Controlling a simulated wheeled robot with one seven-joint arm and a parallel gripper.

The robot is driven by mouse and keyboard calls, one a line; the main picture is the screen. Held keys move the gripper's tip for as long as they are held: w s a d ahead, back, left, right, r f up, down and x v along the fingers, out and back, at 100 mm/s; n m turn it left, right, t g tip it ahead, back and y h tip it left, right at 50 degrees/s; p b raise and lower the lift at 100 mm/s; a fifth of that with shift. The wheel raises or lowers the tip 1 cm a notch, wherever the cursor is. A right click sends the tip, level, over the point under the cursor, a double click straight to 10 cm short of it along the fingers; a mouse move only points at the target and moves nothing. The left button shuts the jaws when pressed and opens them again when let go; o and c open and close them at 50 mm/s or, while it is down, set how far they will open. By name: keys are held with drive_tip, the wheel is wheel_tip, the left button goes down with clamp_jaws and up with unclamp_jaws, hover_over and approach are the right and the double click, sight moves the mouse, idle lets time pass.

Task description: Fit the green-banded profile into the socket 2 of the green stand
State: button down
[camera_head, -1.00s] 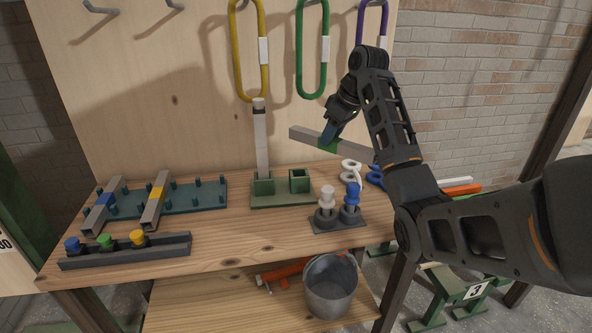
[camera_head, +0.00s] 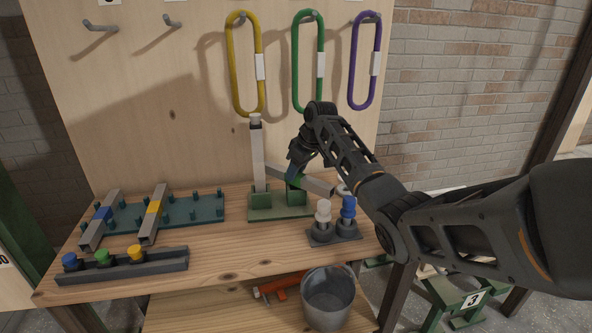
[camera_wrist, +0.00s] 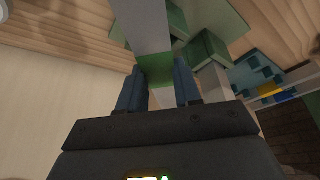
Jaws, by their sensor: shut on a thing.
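My gripper (camera_head: 295,179) is shut on the green-banded profile (camera_head: 318,186), a long grey square bar, at its green band. The bar lies slantwise, nearly level, over the right socket of the green stand (camera_head: 280,214). In the wrist view the bar (camera_wrist: 146,25) runs away between the fingers with the green band (camera_wrist: 156,70) at the jaws. The right socket (camera_head: 296,196) is partly hidden by my gripper and the bar. I cannot tell whether the bar touches the stand.
A base with white (camera_head: 322,211) and blue (camera_head: 348,208) knobs stands right of the stand. A teal peg board (camera_head: 205,210) with blue- and yellow-banded bars lies left. Yellow, green and purple loops hang behind. A bucket (camera_head: 328,297) stands below.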

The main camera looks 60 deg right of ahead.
drive_tip(key=shift+f, duration=0.6)
drive_tip(key=c, duration=0.8)
unclamp_jaws()
drive_tip(key=b+v, duration=0.1)
drive_tip(key=v, duration=1.2)
drive_tip(key=shift+w+r, duration=0.15)
drive_tip(key=shift+a, duration=0.1)
